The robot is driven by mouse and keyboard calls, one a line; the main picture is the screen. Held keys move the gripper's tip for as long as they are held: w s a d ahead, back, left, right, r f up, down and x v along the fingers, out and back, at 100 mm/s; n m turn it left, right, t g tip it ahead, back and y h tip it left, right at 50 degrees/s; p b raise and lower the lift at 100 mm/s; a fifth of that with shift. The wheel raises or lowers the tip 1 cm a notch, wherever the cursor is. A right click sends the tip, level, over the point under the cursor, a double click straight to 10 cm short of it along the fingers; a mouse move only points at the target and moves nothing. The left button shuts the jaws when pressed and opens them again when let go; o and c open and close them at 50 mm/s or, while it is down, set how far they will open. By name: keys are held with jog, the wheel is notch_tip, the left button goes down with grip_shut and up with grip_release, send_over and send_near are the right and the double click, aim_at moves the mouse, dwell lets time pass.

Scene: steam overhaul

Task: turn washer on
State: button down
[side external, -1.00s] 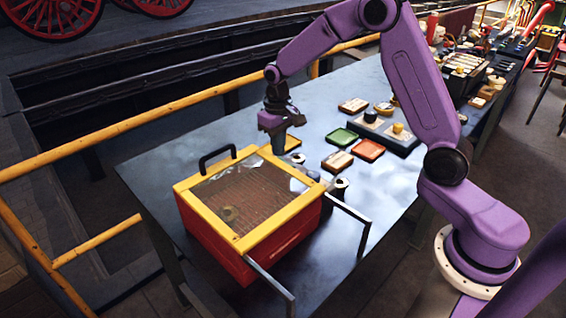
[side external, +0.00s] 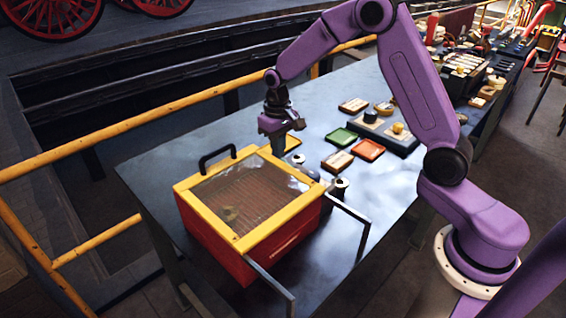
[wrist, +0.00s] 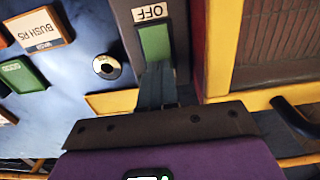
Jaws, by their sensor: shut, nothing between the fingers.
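The washer (side external: 255,262) is a red box with a yellow frame and a clear lid, standing on the table. A ring-shaped part (side external: 230,214) shows through the lid over a brown mesh. In the wrist view the washer's yellow edge (wrist: 218,45) is on the right. Beside it is a dark switch box with a green rocker (wrist: 155,42) and a white OFF label (wrist: 150,12). My gripper (side external: 278,150) is shut and empty, pointing down behind the washer. In the wrist view its fingertips (wrist: 157,70) overlap the rocker's near end; I cannot tell whether they touch.
A black lid handle (side external: 217,156) rises at the washer's back left. A metal rail (side external: 350,210) sticks out on its right. Green (side external: 341,137) and orange (side external: 368,150) trays and a dark block with knobs (side external: 385,130) lie to the right. The left table top is clear.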

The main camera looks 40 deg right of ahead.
jog(key=shift+f, duration=0.55)
dwell(0.4)
jog(key=shift+r, duration=3.5)
